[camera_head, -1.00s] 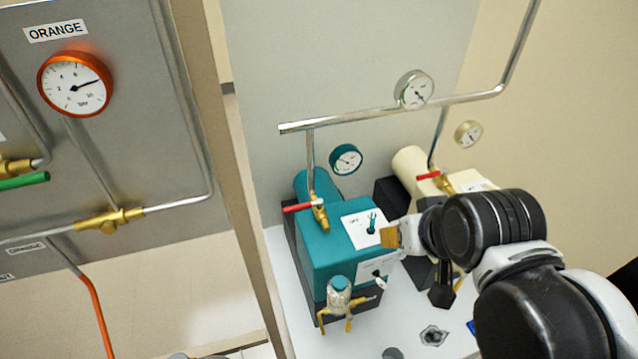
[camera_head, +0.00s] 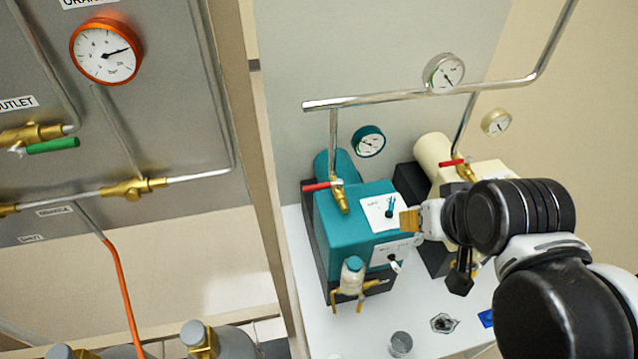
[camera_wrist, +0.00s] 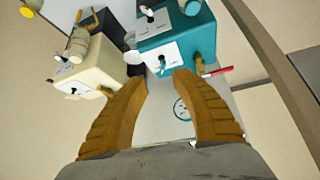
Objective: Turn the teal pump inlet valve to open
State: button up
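The teal pump (camera_head: 350,223) stands on the white bench at the middle of the head view. Its inlet valve is a brass body with a red lever (camera_head: 322,186) at the pump's back left, below a vertical pipe. The lever points left, across the pipe. In the wrist view the teal pump (camera_wrist: 203,40) is upper right, with the red lever (camera_wrist: 217,71) beyond the right finger's tip. My gripper (camera_wrist: 162,80) is open, its tan ridged fingers apart with nothing between them. In the head view it is right of the teal pump, apart from the lever; only one fingertip shows clearly.
A cream pump (camera_head: 434,150) with its own red lever (camera_head: 452,163) stands right of the teal one, partly behind my arm. A horizontal pipe (camera_head: 380,97) with gauges runs above both. A wooden post (camera_head: 247,160) stands left. A metal cup (camera_head: 400,343) is on the bench front.

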jog(key=shift+o, duration=0.3)
jog(key=w+a+r+m+g+p, duration=0.2)
jog(key=w+a+r+m+p, duration=0.25)
jog(key=w+a+m, duration=0.35)
jog(key=m+g+p, duration=0.3)
jog(key=m+p, duration=0.1)
jog(key=m, duration=0.4)
send_near(310, 186)
jog(key=f+b, duration=0.1)
jog(key=f, duration=0.2)
jog(key=w+f+b, duration=0.1)
jog(key=f, duration=0.2)
jog(key=f+b, duration=0.1)
jog(key=f, duration=0.2)
jog(key=shift+w+f, duration=0.15)
jog(key=shift+w, duration=0.25)
grip_shut()
